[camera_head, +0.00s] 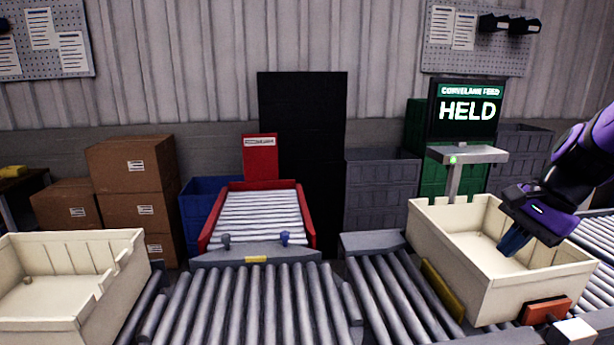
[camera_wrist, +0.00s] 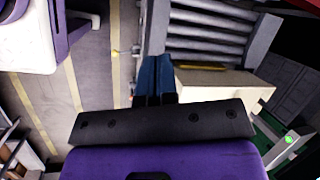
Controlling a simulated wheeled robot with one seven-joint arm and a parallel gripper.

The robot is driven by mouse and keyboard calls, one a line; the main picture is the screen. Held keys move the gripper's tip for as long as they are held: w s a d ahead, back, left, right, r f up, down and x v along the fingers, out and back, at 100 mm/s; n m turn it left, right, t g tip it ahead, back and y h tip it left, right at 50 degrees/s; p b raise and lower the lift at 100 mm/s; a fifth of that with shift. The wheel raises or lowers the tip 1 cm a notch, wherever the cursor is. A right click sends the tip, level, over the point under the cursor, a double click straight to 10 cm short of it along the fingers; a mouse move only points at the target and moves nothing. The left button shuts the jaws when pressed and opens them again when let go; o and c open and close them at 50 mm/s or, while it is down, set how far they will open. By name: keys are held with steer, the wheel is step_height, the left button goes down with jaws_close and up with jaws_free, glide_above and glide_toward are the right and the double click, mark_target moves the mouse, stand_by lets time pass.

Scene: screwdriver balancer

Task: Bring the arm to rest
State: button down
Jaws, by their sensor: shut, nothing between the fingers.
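My gripper (camera_head: 511,243) is at the right in the head view, at the end of my purple and black arm. Its blue fingers are shut with nothing between them. In that view the fingers overlap the inside of the cream right tote (camera_head: 423,231); whether they are inside it or in front of it is hard to tell. In the wrist view the gripper (camera_wrist: 154,70) points towards grey rollers, and a cream tote edge (camera_wrist: 225,88) shows just right of the fingers.
A second cream tote (camera_head: 75,241) stands at the left. Roller conveyors (camera_head: 243,300) fill the front middle, with a red-framed roller chute (camera_head: 259,213) behind. A screen (camera_head: 467,110) reading HELD stands on a post behind the right tote. Cardboard boxes (camera_head: 137,178) stand back left.

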steer(key=s+a+r+n+t+h, duration=0.3)
steer(key=s+r+n, duration=0.5)
steer(key=s+n, duration=0.4)
steer(key=shift+s+a+r+n+t+h, duration=0.35)
steer(key=shift+a+h, duration=0.25)
steer(key=shift+a, duration=0.5)
stand_by(0.4)
